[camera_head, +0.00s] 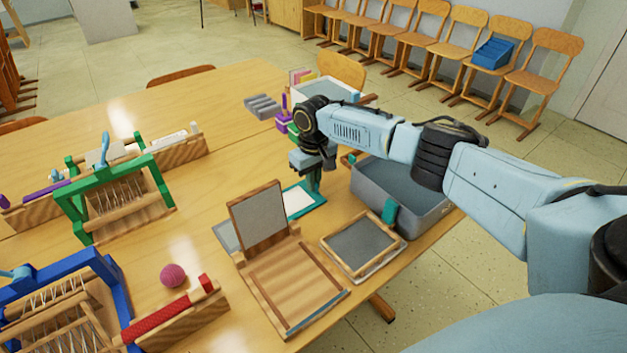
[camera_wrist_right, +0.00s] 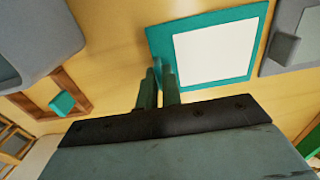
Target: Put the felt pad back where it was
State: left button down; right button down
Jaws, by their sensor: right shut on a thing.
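A flat teal pad with a white centre (camera_head: 300,201), which looks like the felt pad, is low over or on the table among the papermaking things. It also shows in the wrist view (camera_wrist_right: 250,75). My right gripper (camera_head: 314,186) points down at its edge. In the wrist view the fingers (camera_wrist_right: 158,80) are shut close together, with a bit of teal between their tips at the pad's near corner. Whether the pad lies flat or is slightly lifted, I cannot tell. My left gripper is not in view.
A grey tub (camera_head: 365,185) with a teal catch stands right of the pad. A framed screen (camera_head: 360,245) and a wooden press with an upright grey board (camera_head: 262,215) are in front. A grey sheet (camera_head: 226,236) lies left. Looms (camera_head: 70,205) stand farther left.

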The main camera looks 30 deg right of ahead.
jog(key=shift+f, duration=0.15)
jog(key=c, duration=1.6)
grip_release()
